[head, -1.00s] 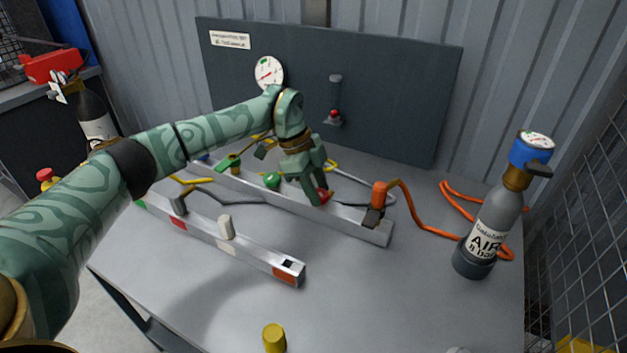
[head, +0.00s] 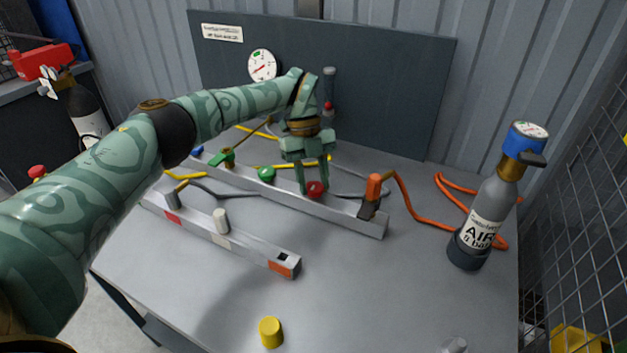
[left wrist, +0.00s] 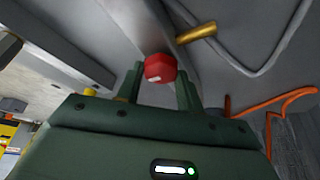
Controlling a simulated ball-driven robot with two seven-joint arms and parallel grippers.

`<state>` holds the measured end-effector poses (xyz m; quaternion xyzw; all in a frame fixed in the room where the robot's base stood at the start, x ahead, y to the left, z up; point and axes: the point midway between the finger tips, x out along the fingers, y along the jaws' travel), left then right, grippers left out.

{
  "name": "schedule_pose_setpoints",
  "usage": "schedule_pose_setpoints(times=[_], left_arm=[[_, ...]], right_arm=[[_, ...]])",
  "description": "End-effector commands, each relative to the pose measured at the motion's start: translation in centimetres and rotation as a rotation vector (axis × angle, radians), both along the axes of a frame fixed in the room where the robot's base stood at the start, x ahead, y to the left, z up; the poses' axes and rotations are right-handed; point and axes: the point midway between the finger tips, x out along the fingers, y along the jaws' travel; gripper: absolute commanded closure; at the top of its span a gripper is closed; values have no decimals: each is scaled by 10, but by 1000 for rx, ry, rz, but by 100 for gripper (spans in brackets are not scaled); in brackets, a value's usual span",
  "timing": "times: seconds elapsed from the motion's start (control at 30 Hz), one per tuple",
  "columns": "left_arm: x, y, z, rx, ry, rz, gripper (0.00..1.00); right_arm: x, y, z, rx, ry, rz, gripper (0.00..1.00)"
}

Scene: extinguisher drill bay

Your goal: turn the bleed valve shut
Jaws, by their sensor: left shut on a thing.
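The bleed valve appears to be the red knob (head: 314,190) on the rear metal rail (head: 345,217); I see no readable label on it. My left gripper (head: 312,187) points down at the rail, shut on the red knob with one finger on each side. In the left wrist view the red knob (left wrist: 160,68) sits between the two fingertips (left wrist: 159,82), with a small pale mark on its face. The knob's stem is hidden. My right gripper is not in view.
A green knob (head: 266,174) and green lever (head: 224,158) sit left on the same rail. An orange fitting (head: 373,188) with hose stands right. A front rail (head: 245,249), yellow cap (head: 271,331) and grey air cylinder (head: 486,220) share the bench. The front bench is mostly clear.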

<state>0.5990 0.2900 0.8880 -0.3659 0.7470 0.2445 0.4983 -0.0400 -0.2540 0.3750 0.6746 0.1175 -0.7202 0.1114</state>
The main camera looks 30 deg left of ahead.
Motion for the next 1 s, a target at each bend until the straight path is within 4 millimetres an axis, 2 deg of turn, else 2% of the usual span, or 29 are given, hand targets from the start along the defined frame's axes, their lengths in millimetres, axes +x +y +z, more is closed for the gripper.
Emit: schedule_pose_setpoints(times=[0.23,0.73,0.77,0.8,0.83,1.0], left_arm=[[1,0,0,1,-3,-69,86],[1,0,1,1,-5,-85,86],[1,0,1,1,-5,-85,55],[1,0,1,0,-4,-85,44],[1,0,1,0,-4,-85,41],[1,0,0,0,-3,-85,41]], right_arm=[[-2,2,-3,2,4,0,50],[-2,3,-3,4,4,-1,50],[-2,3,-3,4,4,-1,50],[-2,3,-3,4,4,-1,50],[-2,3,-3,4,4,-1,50],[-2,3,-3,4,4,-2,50]])
